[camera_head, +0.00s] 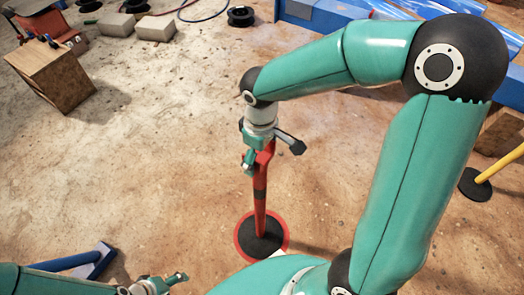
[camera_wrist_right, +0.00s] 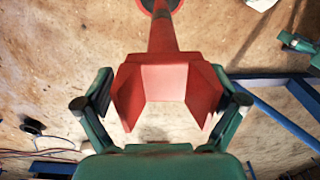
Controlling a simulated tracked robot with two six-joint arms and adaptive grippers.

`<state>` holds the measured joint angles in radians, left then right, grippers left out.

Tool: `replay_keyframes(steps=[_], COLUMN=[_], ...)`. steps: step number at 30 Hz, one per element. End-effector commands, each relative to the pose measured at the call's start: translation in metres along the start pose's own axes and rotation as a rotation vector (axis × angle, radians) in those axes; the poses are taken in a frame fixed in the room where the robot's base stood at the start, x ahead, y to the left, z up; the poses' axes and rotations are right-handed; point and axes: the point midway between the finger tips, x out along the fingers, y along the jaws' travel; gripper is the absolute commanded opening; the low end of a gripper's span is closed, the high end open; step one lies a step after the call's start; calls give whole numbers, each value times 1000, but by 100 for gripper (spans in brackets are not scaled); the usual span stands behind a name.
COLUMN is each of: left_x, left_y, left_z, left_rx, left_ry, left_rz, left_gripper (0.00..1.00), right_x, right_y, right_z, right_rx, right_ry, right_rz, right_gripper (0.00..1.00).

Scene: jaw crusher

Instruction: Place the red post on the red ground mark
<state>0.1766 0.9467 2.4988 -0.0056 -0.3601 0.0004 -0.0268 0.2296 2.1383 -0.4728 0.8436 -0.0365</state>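The red post (camera_head: 260,195) stands upright with a red cupped head, which shows large in the right wrist view (camera_wrist_right: 163,85). Its black round base (camera_head: 261,237) stands inside the red ground mark (camera_head: 238,240), whose ring shows around it. My right gripper (camera_head: 268,152) is at the top of the post. Its fingers are spread wide on both sides of the red head; whether either finger touches it is unclear. My left gripper (camera_head: 165,284) is low at the bottom edge, away from the post; its opening is hard to make out.
A blue frame (camera_head: 85,262) lies at the lower left. A yellow post with a black base (camera_head: 474,184) stands at the right. A wooden box (camera_head: 50,75), grey blocks (camera_head: 155,28) and blue machinery (camera_head: 330,14) are at the back. The dirt floor left of the post is clear.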

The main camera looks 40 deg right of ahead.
Motion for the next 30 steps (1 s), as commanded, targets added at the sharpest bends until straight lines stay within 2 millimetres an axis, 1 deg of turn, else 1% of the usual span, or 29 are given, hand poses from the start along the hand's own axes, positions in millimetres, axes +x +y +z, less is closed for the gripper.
replay_keyframes(steps=[9, 11, 14, 17, 24, 27, 30], left_x=[0, -1, -4, -8, -19, -23, -25], left_y=[0, 0, 1, 3, 7, 8, 9], left_z=[0, 0, 0, 0, 0, 0, 0], left_rx=[0, 0, 0, 0, 0, 0, 0], left_ry=[0, 0, 0, 0, 0, 0, 0], left_rz=[0, 0, 0, 0, 0, 0, 0], left_gripper=[66, 66, 66, 66, 66, 66, 66], right_x=[-2, -4, -13, -28, -77, -95, -109], right_y=[0, 0, 0, 0, 0, 0, 0], right_z=[0, 0, 0, -1, -1, -1, -1], right_rx=[1, 1, 1, 2, 1, 2, 0], right_ry=[0, 0, 1, 4, 4, 4, 2], right_rz=[0, 0, 0, 1, 1, 1, 0], right_gripper=[98, 98, 98, 98, 98, 98, 98])
